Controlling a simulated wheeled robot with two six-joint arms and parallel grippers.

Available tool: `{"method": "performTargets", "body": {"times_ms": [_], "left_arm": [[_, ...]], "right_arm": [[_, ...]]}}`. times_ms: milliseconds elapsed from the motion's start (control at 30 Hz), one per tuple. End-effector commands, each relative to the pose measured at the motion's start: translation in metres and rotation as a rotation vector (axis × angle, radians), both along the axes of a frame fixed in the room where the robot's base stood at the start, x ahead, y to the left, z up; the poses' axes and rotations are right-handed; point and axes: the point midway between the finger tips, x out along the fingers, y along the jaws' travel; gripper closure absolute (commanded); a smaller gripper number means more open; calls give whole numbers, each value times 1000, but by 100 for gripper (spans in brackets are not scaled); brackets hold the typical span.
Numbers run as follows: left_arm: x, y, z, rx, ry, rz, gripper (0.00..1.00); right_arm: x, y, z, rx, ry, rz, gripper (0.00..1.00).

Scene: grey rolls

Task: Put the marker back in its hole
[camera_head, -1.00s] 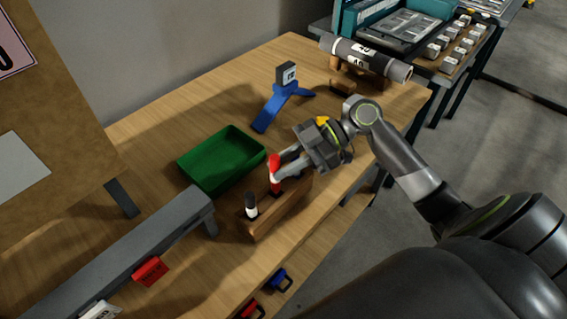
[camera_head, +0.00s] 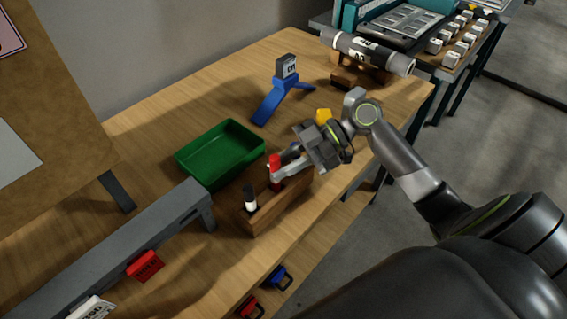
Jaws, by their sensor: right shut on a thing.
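A wooden marker block (camera_head: 284,205) lies near the front edge of the table. A red marker (camera_head: 274,163) is between the fingers of my right gripper (camera_head: 281,174), which is shut on it at the far part of the block. The marker's lower end is at the block's top; I cannot tell how deep it sits in a hole. A black and white marker (camera_head: 250,199) stands at the near end of the block, leaning slightly. My left gripper is out of view.
A green tray (camera_head: 222,157) sits just left of the block. A blue stand (camera_head: 278,97), a yellow object (camera_head: 323,116) and a grey roll (camera_head: 366,53) are farther back. Bare tabletop lies between tray and stand.

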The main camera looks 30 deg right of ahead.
Motion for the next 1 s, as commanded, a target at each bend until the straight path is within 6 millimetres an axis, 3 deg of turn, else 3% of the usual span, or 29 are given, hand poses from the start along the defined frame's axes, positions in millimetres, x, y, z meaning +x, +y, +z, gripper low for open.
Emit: {"method": "performTargets", "body": {"times_ms": [733,767,933,1000], "left_arm": [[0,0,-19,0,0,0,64],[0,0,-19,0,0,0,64],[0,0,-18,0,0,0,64],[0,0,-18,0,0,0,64]], "right_arm": [[0,0,-20,0,0,0,100],[0,0,-20,0,0,0,80],[0,0,-19,0,0,0,58],[0,0,-19,0,0,-1,56]]}}
